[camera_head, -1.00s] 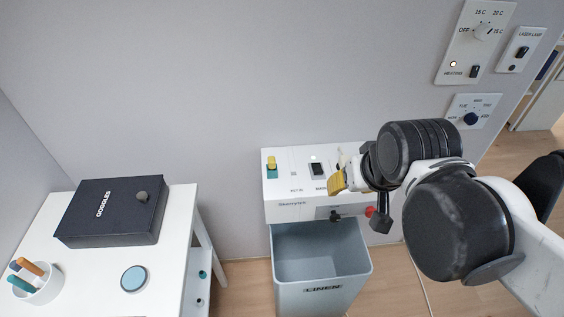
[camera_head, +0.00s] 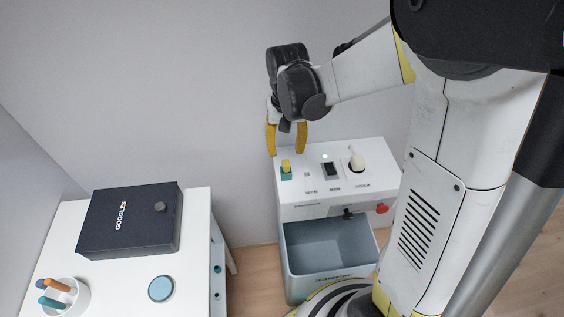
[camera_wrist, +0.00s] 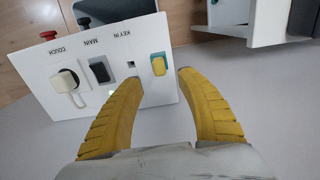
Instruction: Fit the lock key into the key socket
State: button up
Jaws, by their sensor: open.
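The lock key (camera_head: 286,168) has a yellow grip and a teal part below it, and it stands at the left end of the white control box (camera_head: 345,180). It also shows in the wrist view (camera_wrist: 158,65). The key socket (camera_wrist: 131,64) is a small dark square hole beside the "KEY IN" label, and it looks empty; it is tiny in the head view (camera_head: 307,174). My gripper (camera_head: 286,150) is open, its yellow fingers pointing down above the lock key. In the wrist view the key appears between the fingertips (camera_wrist: 160,76), with nothing held.
A black MAIN switch (camera_wrist: 99,70) and a white COUCH plug (camera_wrist: 65,81) sit farther along the box. A red knob (camera_head: 381,208) is on its front. A grey linen bin (camera_head: 325,243) stands below. A white table (camera_head: 204,200) with a goggles box (camera_head: 130,220) is to the left.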

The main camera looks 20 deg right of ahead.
aim_at(286, 163)
jog(key=f+b, duration=0.3)
jog(key=f, duration=0.3)
jog(key=shift+s+f, duration=0.2)
jog(key=shift+r, duration=0.1)
grip_shut()
